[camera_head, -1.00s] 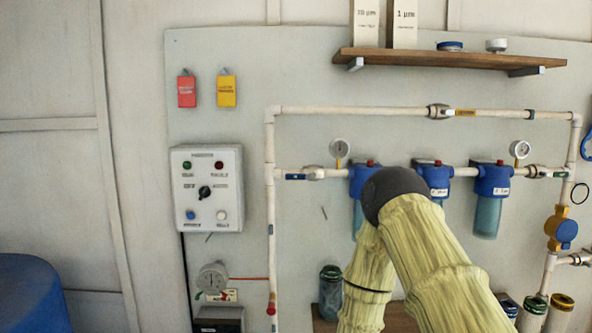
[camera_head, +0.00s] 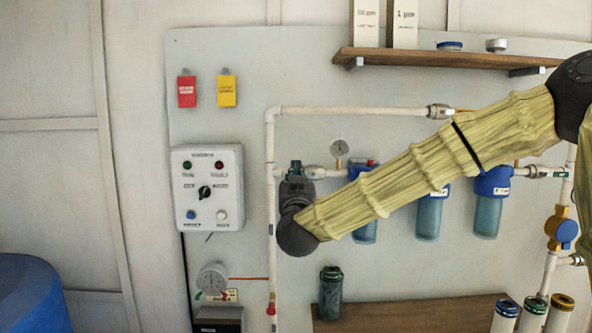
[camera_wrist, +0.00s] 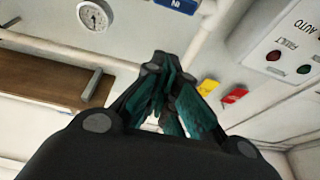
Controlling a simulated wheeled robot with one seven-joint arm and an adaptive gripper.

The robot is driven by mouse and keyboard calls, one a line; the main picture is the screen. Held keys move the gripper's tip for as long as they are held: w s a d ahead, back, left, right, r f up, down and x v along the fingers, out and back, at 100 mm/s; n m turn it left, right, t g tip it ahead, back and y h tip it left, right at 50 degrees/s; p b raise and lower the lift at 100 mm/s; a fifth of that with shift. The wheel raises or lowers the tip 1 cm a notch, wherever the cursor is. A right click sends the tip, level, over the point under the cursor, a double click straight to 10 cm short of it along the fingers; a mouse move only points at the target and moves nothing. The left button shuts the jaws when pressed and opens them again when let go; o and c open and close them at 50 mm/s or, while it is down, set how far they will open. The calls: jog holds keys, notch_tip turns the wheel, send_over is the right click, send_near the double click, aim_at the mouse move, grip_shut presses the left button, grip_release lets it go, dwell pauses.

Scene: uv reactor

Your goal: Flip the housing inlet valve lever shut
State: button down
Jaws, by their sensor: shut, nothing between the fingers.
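The housing inlet valve (camera_head: 315,173) sits on the white pipe left of the first blue filter housing in the head view. Its blue lever is hidden there behind my gripper. A blue piece with white lettering (camera_wrist: 178,4), which looks like that lever, shows at the top edge of the wrist view. My gripper (camera_head: 296,165) is at the lever's place, pointing up and toward the wall. In the wrist view my gripper (camera_wrist: 165,62) has its fingers together and empty, just below the blue piece. I cannot tell whether they touch it.
The control box (camera_head: 207,188) is close on the left. The upper pipe (camera_head: 350,111) and wooden shelf (camera_head: 450,58) are above. My arm crosses in front of the blue filter housings (camera_head: 431,215).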

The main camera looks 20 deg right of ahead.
jog(key=shift+r, duration=0.15)
jog(key=w+d+p, duration=0.2)
jog(key=w+p, duration=0.3)
jog(key=w, duration=0.4)
jog(key=shift+d+f, duration=0.35)
jog(key=shift+f, duration=0.05)
dwell(0.3)
jog(key=shift+w+f, duration=0.1)
dwell(0.3)
